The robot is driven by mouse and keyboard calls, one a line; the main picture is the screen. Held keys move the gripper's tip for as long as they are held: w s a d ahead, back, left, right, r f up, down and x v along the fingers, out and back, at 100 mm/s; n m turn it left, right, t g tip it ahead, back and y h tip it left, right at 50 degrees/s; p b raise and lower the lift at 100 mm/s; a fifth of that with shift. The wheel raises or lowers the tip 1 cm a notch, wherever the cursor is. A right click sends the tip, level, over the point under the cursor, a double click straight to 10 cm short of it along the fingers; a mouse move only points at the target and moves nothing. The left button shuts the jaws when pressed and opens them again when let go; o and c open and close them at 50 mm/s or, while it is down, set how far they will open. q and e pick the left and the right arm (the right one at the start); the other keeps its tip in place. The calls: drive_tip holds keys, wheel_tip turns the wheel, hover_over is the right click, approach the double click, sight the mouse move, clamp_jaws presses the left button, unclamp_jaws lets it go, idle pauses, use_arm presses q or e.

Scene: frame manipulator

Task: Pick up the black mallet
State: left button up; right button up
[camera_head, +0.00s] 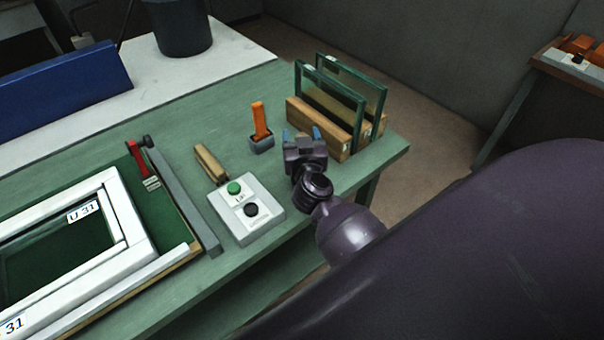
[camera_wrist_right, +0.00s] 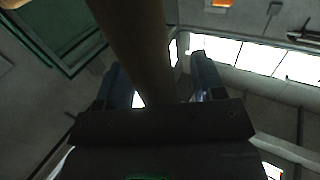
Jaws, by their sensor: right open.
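A dark grey block with an upright orange handle (camera_head: 261,122) stands on the green table; it looks like the mallet, with its head down. My right gripper (camera_head: 303,134) is to the right of it and nearer the camera, apart from it. Its two blue-tipped fingers are spread, with nothing visibly gripped in the head view. In the right wrist view the same open gripper (camera_wrist_right: 162,80) points toward the ceiling, and a brown bar (camera_wrist_right: 135,40) crosses between the fingers; I cannot tell what it is. My left gripper is out of view.
A wooden rack (camera_head: 325,130) with glass panes stands just behind my right gripper. A control box (camera_head: 246,208) with green and black buttons and a tan-handled item (camera_head: 210,164) lie to the left. A white frame (camera_head: 130,215) fills the table's left.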

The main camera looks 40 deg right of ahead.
drive_tip(key=c, duration=1)
drive_tip(key=shift+o, duration=0.2)
drive_tip(key=shift+r, duration=0.1)
